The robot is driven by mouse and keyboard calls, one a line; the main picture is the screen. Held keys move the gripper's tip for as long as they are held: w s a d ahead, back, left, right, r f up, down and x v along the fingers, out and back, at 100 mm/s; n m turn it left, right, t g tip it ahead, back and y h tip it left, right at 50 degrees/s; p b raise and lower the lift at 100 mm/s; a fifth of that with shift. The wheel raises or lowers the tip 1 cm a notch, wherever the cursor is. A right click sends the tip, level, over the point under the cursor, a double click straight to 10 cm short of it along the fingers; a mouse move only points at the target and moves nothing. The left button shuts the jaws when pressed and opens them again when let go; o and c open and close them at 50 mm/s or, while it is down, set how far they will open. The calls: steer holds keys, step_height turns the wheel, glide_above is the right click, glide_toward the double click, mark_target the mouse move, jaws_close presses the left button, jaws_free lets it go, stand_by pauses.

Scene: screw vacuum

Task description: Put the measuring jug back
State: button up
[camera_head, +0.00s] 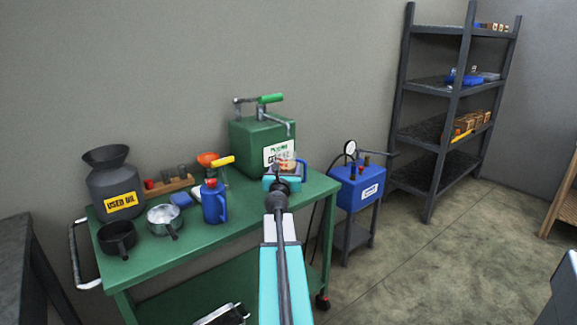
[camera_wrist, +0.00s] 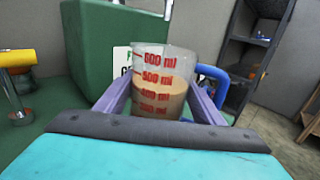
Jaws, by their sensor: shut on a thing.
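The measuring jug (camera_head: 286,159) is clear with red millilitre marks and a blue handle, at the right end of the green cart (camera_head: 145,262), in front of the green pump tank (camera_head: 246,140). In the wrist view the jug (camera_wrist: 163,72) stands upright between my fingers, with brownish liquid up to about the 500 ml mark. Its blue handle is on the right. My gripper (camera_head: 284,174), also in the wrist view (camera_wrist: 160,103), is shut on the jug. The jug's base is hidden, so I cannot tell if it touches the cart top.
A blue pump unit (camera_head: 362,188) stands right of the cart. Shelves (camera_head: 440,132) are at the back right; floor before them is clear.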

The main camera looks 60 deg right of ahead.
steer(key=x, duration=0.7)
steer(key=shift+d, duration=0.2)
steer(key=shift+w, duration=0.1)
stand_by(0.3)
steer(key=shift+w+d+f+b, duration=0.2)
steer(key=shift+d+f+b, duration=0.3)
steer(key=shift+f, duration=0.25)
steer(key=shift+w+d+f+b, duration=0.2)
steer(key=shift+d+f+b, duration=0.2)
steer(key=shift+f+b, duration=0.3)
steer(key=shift+f, duration=0.3)
steer(key=o, duration=1.6)
steer(key=shift+v, duration=6.95)
